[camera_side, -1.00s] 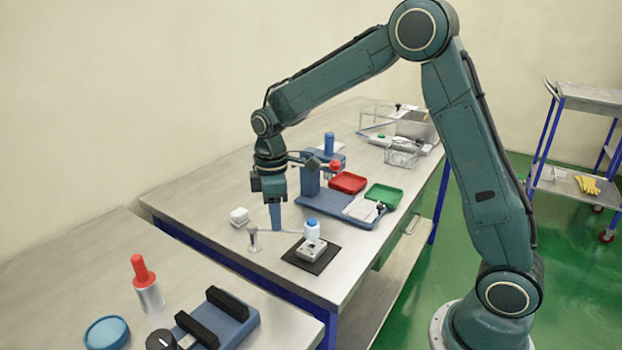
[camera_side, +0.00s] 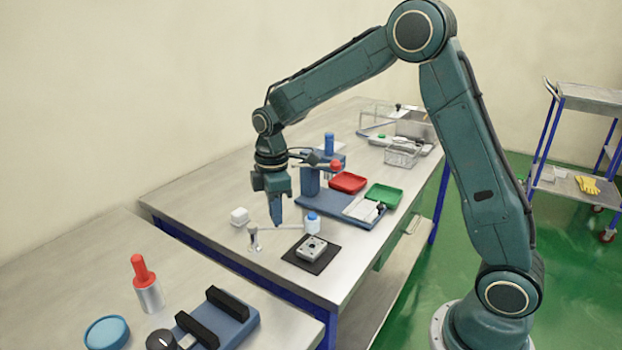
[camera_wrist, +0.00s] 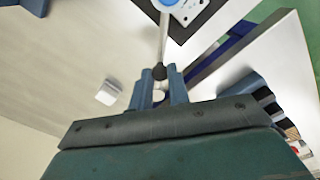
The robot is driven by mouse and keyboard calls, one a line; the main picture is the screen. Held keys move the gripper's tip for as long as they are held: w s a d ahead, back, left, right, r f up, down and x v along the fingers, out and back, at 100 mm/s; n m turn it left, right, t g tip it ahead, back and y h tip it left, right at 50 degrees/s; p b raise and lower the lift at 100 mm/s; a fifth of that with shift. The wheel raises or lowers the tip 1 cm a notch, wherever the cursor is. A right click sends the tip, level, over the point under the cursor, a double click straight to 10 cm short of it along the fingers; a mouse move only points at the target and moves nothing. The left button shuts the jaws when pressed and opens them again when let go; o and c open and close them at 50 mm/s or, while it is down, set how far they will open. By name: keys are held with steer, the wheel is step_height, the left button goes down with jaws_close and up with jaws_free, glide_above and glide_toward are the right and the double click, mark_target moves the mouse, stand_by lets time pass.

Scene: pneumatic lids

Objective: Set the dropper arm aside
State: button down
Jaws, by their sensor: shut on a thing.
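The dropper arm (camera_side: 292,228) is a thin grey bar running level from a short post (camera_side: 254,240) to a white bottle with a blue cap (camera_side: 312,223). My gripper (camera_side: 278,224) points down at the bar between post and bottle and is shut on it. In the wrist view the fingers (camera_wrist: 160,84) straddle the bar, which has a dark knob (camera_wrist: 160,72) there. The bottle sits behind a grey block (camera_side: 311,249) on a black mat (camera_side: 326,259). The block's top shows clear in the side view. The fingertips' exact contact is partly hidden.
A small white box (camera_side: 239,216) stands left of my gripper. Behind is a blue stand (camera_side: 310,185) with a red tray (camera_side: 348,183) and a green tray (camera_side: 384,195). The near bench holds a red-topped bottle (camera_side: 147,285) and a blue clamp block (camera_side: 235,325).

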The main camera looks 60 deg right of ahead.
steer(key=shift+w+d+n, duration=0.4)
steer(key=shift+w+n, duration=0.25)
steer(key=shift+n, duration=0.9)
steer(key=shift+w+d+n, duration=0.35)
steer(key=shift+w+n, duration=0.25)
steer(key=shift+n, duration=1)
steer(key=shift+w+d+n, duration=0.4)
steer(key=shift+w+n, duration=0.25)
steer(key=shift+n, duration=0.9)
steer(key=c, duration=1.3)
jaws_free()
steer(key=shift+r, duration=0.1)
step_height(320, 180, up, 14)
steer(key=shift+f, duration=0.15)
